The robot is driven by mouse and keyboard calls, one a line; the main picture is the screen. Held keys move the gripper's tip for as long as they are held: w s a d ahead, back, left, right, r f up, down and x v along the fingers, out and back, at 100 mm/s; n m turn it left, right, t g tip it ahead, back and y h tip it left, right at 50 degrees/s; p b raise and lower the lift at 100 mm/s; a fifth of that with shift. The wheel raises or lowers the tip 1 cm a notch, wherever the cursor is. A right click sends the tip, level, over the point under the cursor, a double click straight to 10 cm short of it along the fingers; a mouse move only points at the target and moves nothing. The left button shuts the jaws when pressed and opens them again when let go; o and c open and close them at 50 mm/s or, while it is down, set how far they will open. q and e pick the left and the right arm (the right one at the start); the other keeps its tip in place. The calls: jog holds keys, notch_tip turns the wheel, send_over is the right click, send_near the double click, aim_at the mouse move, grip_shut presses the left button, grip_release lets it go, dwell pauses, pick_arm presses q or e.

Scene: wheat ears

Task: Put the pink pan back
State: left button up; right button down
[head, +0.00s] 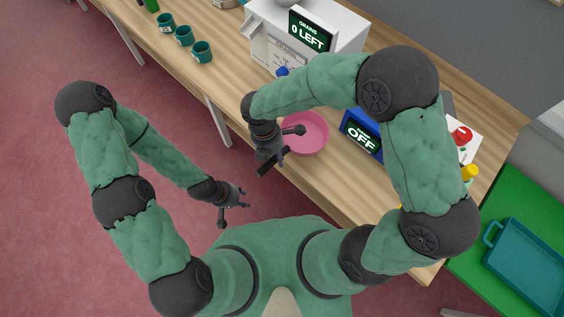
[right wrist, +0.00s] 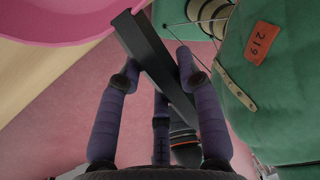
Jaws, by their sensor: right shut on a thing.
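The pink pan (head: 308,135) is at the table's front edge, left of the blue OFF device, and I cannot tell whether it rests on the wood or is held above it. Its rim also shows at the top left of the right wrist view (right wrist: 55,30). My right gripper (head: 279,152) is shut on the pan's dark handle (right wrist: 150,55); its purple fingers are around the handle in the right wrist view. The right hand hides part of the pan's left side in the head view. My left gripper (head: 236,211) is open and empty over the red floor, away from the table.
The blue device (head: 362,137) reading OFF stands right of the pan. A white grain machine (head: 305,40) reading 0 LEFT stands behind. Several teal cups (head: 183,36) line the table's left part. A teal tray (head: 525,265) lies on a green surface (head: 470,290) at right.

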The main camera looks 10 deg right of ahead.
jog(key=shift+d+f, duration=0.1)
jog(key=f+b, duration=0.3)
jog(key=f, duration=0.1)
jog(key=shift+w+d+b, duration=0.1)
jog(key=shift+d+b, duration=0.15)
jog(key=shift+b, duration=0.1)
jog(key=shift+r, duration=0.1)
jog(key=shift+d, duration=0.15)
jog(key=c, duration=0.8)
grip_release()
jog(key=shift+c, duration=0.2)
